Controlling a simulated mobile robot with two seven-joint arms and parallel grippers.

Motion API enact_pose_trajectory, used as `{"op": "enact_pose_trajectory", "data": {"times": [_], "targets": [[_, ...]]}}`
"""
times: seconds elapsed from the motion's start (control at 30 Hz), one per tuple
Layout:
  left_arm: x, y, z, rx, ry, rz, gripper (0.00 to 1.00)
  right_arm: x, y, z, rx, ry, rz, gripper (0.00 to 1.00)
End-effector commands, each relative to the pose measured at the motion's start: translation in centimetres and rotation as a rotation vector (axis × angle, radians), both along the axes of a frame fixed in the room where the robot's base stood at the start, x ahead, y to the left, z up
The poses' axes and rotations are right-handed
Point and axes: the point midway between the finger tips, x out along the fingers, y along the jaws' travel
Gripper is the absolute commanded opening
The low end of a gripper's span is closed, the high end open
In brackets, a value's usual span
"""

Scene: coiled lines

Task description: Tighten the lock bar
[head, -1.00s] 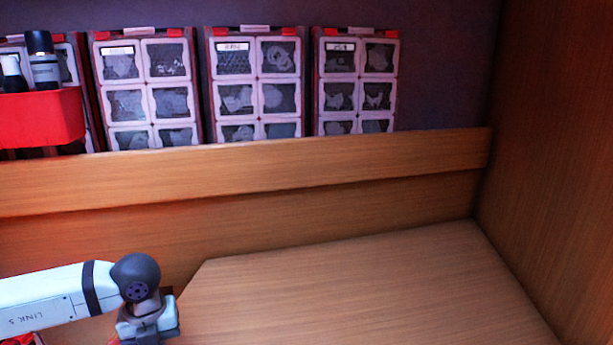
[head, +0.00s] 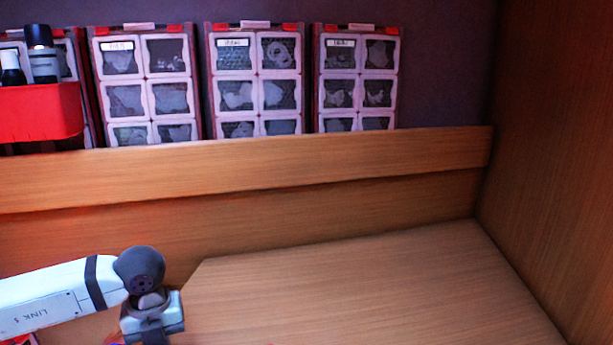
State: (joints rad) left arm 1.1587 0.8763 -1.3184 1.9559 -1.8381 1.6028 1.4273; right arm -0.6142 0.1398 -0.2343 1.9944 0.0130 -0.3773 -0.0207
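No lock bar can be made out in the head view. My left arm comes in from the left at the lower left, and its dark wrist joint and a grey block below it show. The fingers of my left gripper are below the bottom edge of the picture. My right arm and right gripper are not in the picture.
A wooden surface (head: 380,290) is bare at the lower right, bounded by a wooden wall (head: 555,150) and a raised wooden ledge (head: 300,170). Several red-framed compartment cases (head: 253,85) stand behind it. A red holder (head: 40,115) with bottles (head: 41,55) is at left.

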Motion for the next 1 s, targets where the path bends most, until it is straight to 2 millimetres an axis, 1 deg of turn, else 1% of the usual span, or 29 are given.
{"op": "enact_pose_trajectory", "data": {"times": [0.37, 0.67, 0.83, 1.0], "targets": [[0.0, -0.1, 0.0, -0.001, 0.001, -0.002, 0.00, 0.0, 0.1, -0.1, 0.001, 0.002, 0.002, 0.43], [0.7, -0.1, -0.1, 0.000, 0.001, -0.002, 0.00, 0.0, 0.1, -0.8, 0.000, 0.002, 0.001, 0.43], [0.8, -0.1, 0.9, -0.002, -0.001, -0.001, 0.00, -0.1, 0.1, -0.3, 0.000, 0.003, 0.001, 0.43], [0.8, -0.1, 2.9, -0.001, -0.001, -0.001, 0.00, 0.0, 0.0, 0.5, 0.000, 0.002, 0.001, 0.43]]}}
